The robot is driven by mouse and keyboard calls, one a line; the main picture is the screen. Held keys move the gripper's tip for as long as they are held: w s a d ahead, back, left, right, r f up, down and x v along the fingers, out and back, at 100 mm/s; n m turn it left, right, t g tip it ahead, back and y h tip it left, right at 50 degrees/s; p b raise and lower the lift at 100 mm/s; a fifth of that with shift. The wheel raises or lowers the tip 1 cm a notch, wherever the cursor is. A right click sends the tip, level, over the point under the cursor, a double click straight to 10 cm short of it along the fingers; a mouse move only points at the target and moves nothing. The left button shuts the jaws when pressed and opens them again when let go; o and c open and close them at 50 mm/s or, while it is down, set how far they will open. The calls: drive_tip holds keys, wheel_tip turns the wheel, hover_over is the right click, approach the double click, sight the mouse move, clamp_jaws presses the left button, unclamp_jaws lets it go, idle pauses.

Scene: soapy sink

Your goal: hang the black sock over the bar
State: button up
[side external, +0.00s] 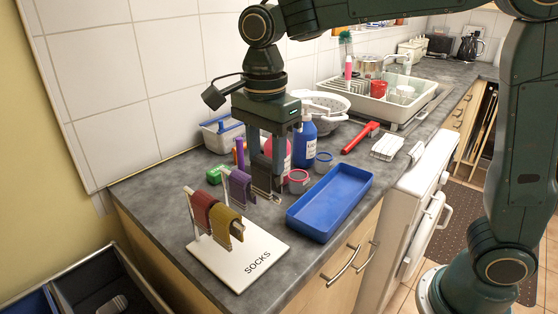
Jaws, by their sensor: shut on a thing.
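The black sock (265,181) hangs down from my gripper (265,160), whose two fingers point down and are shut on its upper part. The sock is just right of the purple sock (240,186), at the far end of the white rack with the board marked SOCKS (255,264). A dark red sock (202,211) and a mustard sock (228,226) hang folded over the rack's bars nearer the camera. The bar beside the black sock is mostly hidden, so I cannot tell whether the sock touches or straddles it.
An empty blue tray (300,222) lies right of the rack. A blue bottle (304,142), a pink bottle, small jars (297,181) and a white colander (325,103) stand close behind my gripper. A red-handled tool (360,137) and a dish rack (385,107) are further back.

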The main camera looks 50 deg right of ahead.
drive_tip(key=shift+f, duration=2.2)
drive_tip(key=o, duration=1)
drive_tip(key=shift+o, duration=0.2)
wheel_tip(320, 180, up, 14)
drive_tip(key=shift+f, duration=0.1)
